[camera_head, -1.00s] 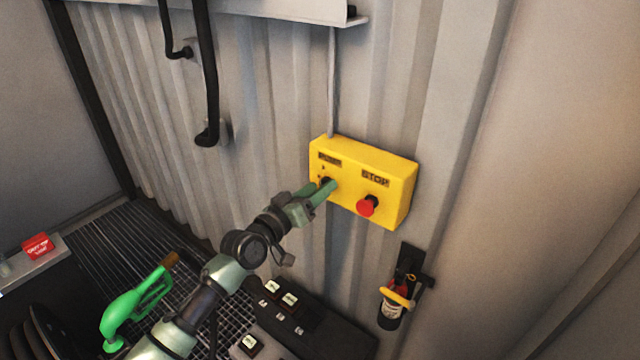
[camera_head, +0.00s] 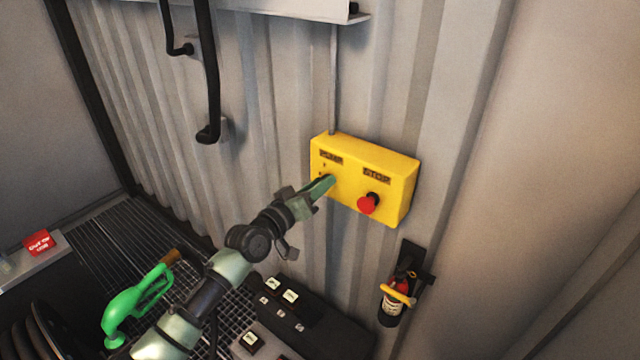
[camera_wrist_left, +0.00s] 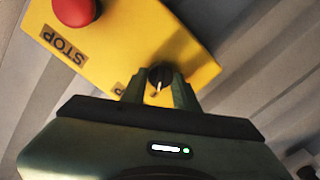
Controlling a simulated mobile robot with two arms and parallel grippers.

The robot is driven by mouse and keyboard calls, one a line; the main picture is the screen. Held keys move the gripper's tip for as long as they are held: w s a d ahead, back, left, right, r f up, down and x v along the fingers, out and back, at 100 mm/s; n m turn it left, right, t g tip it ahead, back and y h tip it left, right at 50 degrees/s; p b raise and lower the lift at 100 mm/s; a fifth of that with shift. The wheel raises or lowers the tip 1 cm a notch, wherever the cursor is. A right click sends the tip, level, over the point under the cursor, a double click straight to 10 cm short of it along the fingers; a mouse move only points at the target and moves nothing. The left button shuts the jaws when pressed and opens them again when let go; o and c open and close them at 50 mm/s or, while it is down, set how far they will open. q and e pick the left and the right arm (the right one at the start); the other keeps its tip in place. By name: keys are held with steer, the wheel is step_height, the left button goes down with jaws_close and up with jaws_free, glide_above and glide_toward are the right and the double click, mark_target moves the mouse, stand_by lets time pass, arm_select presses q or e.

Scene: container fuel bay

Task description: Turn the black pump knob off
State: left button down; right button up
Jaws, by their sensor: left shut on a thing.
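The yellow control box (camera_head: 388,165) is fixed to the corrugated wall. It has a red STOP button (camera_head: 368,203) on its right part, also in the left wrist view (camera_wrist_left: 75,10). The black pump knob (camera_wrist_left: 160,76) with a pale pointer line shows in the left wrist view between the fingertips of my left gripper (camera_wrist_left: 160,88). My left gripper (camera_head: 325,184) is at the left part of the box, shut on the knob. In the head view the fingers mostly hide the knob. My right gripper is not in view.
A green fuel nozzle (camera_head: 130,305) is at lower left, near my left arm. A dark panel with white-marked switches (camera_head: 300,315) lies below.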

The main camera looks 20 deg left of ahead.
arm_select(q)
steer(key=n+p, duration=0.1)
steer(key=n, duration=1)
stand_by(0.7)
steer(key=c, duration=1.1)
jaws_free()
steer(key=shift+d, duration=0.1)
steer(key=v, duration=0.7)
steer(key=shift+s+r+b, duration=0.1)
steer(key=shift+s+b, duration=0.2)
steer(key=shift+s, duration=0.05)
